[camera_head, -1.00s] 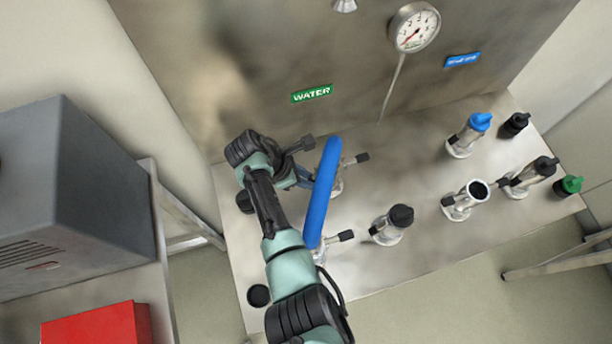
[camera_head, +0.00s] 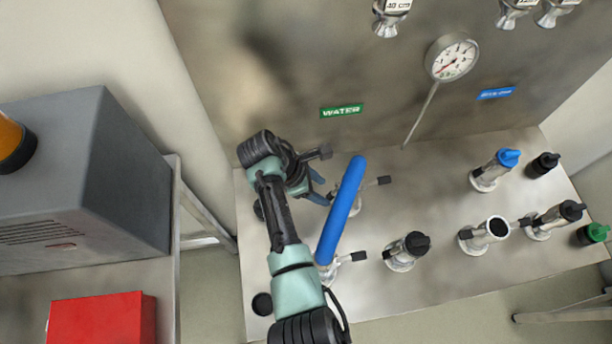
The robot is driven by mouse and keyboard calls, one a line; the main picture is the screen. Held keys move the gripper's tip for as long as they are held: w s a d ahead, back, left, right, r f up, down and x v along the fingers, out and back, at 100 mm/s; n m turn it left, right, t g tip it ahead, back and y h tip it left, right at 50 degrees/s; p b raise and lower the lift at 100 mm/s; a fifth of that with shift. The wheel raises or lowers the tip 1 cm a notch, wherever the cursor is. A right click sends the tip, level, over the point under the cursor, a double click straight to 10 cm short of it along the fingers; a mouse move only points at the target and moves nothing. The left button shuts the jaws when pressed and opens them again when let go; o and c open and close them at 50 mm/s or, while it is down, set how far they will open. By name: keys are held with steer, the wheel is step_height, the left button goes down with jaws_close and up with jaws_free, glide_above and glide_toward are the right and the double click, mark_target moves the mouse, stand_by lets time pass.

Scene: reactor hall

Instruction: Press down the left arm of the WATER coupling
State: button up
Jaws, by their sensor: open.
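The green WATER sign (camera_head: 341,111) is on the steel back panel. Below it, a WATER coupling (camera_head: 358,205) stands on the steel bench, mostly hidden behind a blue hose (camera_head: 341,210). Its right arm, with a black tip (camera_head: 384,181), sticks out to the right. Its left arm cannot be made out behind the hose and my gripper. My gripper (camera_head: 320,190) is open, with its blue-grey fingers pointing right, just left of the hose's upper end. I cannot tell whether a finger touches the coupling. The hose runs down to a second coupling (camera_head: 335,270) nearer the front.
A black-capped coupling (camera_head: 407,250) stands to the right. Farther right are an open-topped coupling (camera_head: 485,235), a blue-capped one (camera_head: 494,170) and a green cap (camera_head: 592,234). A gauge (camera_head: 452,57) is on the panel. A grey box (camera_head: 85,190) and red box (camera_head: 100,318) are left.

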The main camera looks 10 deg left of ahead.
steer(key=v, duration=0.9)
